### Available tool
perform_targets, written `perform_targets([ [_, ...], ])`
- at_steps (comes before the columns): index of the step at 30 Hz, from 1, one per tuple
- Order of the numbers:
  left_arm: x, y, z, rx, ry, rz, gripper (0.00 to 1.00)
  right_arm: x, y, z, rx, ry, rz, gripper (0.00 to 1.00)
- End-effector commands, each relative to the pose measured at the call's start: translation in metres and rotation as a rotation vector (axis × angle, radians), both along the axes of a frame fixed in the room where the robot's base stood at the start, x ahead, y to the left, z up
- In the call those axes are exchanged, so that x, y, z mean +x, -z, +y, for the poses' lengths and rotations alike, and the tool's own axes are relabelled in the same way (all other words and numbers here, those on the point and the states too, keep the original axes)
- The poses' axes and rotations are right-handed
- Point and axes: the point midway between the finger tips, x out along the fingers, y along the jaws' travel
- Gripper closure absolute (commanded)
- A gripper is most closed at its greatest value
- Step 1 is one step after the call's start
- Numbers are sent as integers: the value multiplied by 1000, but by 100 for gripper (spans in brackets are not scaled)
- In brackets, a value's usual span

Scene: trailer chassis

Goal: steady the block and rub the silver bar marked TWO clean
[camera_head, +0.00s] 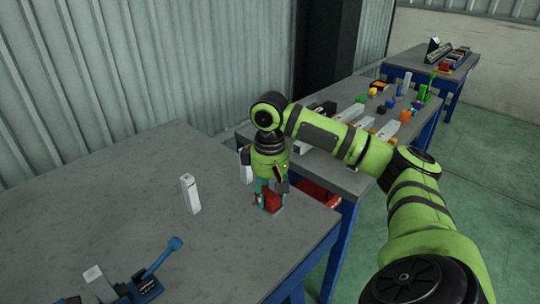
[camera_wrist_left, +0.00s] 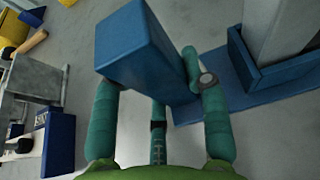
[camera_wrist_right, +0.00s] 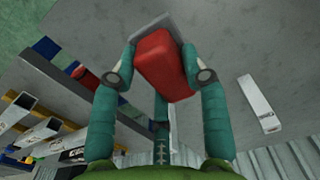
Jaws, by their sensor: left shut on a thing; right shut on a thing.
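In the left wrist view my left gripper (camera_wrist_left: 160,85) is shut on a blue block (camera_wrist_left: 145,45). A pale grey bar (camera_wrist_left: 275,25) stands in a blue holder (camera_wrist_left: 245,65) at the right. My right gripper (camera_head: 268,190) is low over the table's right part. In the right wrist view it is shut on a red block (camera_wrist_right: 160,65) with a grey plate at its far end. A silver bar (camera_head: 190,194) is left of my right gripper, with a small dark mark; another pale bar (camera_head: 246,164) is partly behind that gripper. I cannot read TWO on any bar.
A blue device with a lever (camera_head: 160,262) and a pale bar (camera_head: 98,282) sit at the lower left of the near grey table (camera_head: 110,215). A second table behind my right arm holds several coloured parts (camera_head: 380,108). The near table's middle is mostly clear.

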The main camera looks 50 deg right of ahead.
Motion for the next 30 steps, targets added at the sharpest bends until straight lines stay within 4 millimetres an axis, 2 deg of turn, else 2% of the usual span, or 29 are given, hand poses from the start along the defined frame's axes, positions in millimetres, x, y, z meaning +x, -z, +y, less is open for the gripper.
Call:
perform_targets([
  [5,0,0,0,-1,-1,0,100,4,0,6,3,-1,-2,81],
  [8,0,0,0,-1,-1,0,100,14,1,24,5,4,-4,81],
  [11,0,0,0,0,0,0,100,31,-1,58,7,12,-6,81],
  [15,0,0,0,0,1,0,100,57,-13,120,5,19,-8,81],
  [19,0,0,0,0,0,0,100,74,-31,180,2,17,-8,81],
  [24,0,0,0,-1,0,0,100,85,-62,257,-1,4,-8,81],
  [30,0,0,0,-1,-1,1,100,80,-98,332,-2,-5,-5,81],
])
